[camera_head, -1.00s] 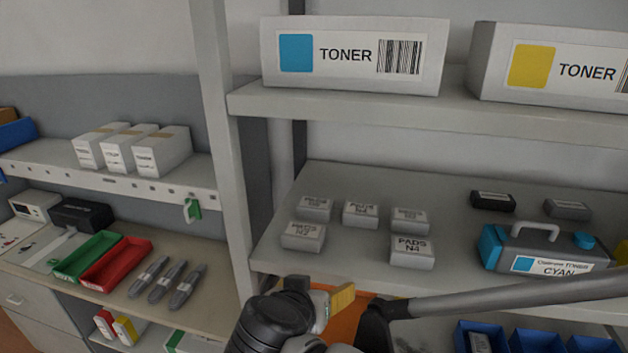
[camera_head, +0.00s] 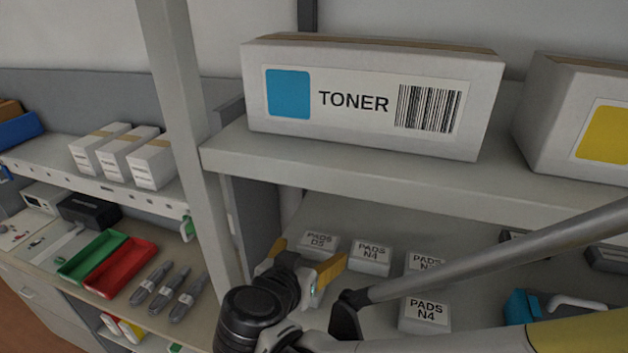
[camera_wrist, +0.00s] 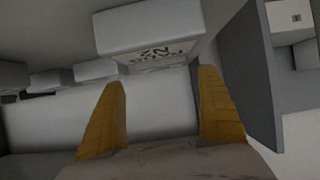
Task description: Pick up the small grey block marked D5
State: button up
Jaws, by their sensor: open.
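I cannot make out D5 in the wrist view.
Other PADS blocks stand close by, including N4 (camera_head: 370,257) and another N4 (camera_head: 425,312). The upper shelf (camera_head: 390,180) with a cyan TONER box (camera_head: 375,95) overhangs them. A shelf post (camera_head: 185,130) stands at left. A cyan bottle (camera_head: 530,308) is at right.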

aim_at(319, 241)
jog(key=shift+x, duration=0.85)
jog(key=x, duration=0.6)
jog(key=shift+w+a+p, duration=0.15)
jog(key=shift+w+p, duration=0.05)
jog(key=shift+p, duration=0.15)
jog(key=shift+s, duration=0.1)
jog(key=shift+c, duration=0.6)
jog(key=c, duration=0.8)
